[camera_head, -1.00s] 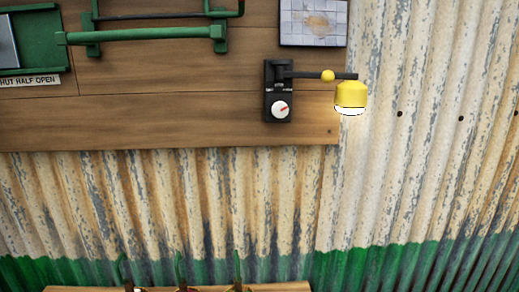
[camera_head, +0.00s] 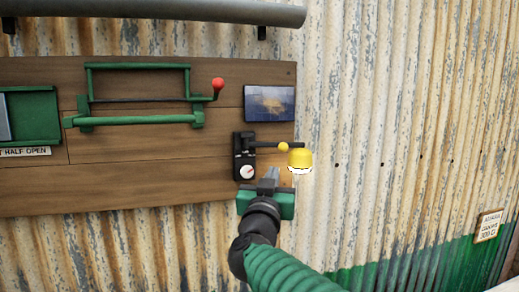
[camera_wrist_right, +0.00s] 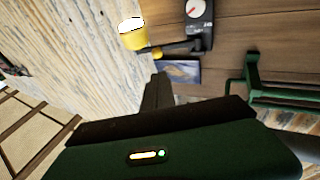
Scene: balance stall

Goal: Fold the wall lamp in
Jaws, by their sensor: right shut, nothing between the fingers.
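The wall lamp has a yellow shade (camera_head: 300,158) with a lit white underside, on a dark arm (camera_head: 268,145) with a yellow ball. The arm sticks out to the right from a black wall base (camera_head: 244,155) with a white dial (camera_head: 247,171). My right gripper (camera_head: 270,173) is just below the lamp arm in the head view, shut and empty. In the right wrist view the shade (camera_wrist_right: 133,36) and base (camera_wrist_right: 198,22) lie beyond my right gripper's fingers (camera_wrist_right: 158,88). I cannot tell the exact gap between them. My left gripper is not in view.
The lamp is on a wooden board (camera_head: 120,185) on a corrugated wall. A picture panel (camera_head: 269,103) hangs just above it. A green rail frame (camera_head: 140,120) with a red knob (camera_head: 218,83) is to the left. A grey pipe (camera_head: 150,13) runs above.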

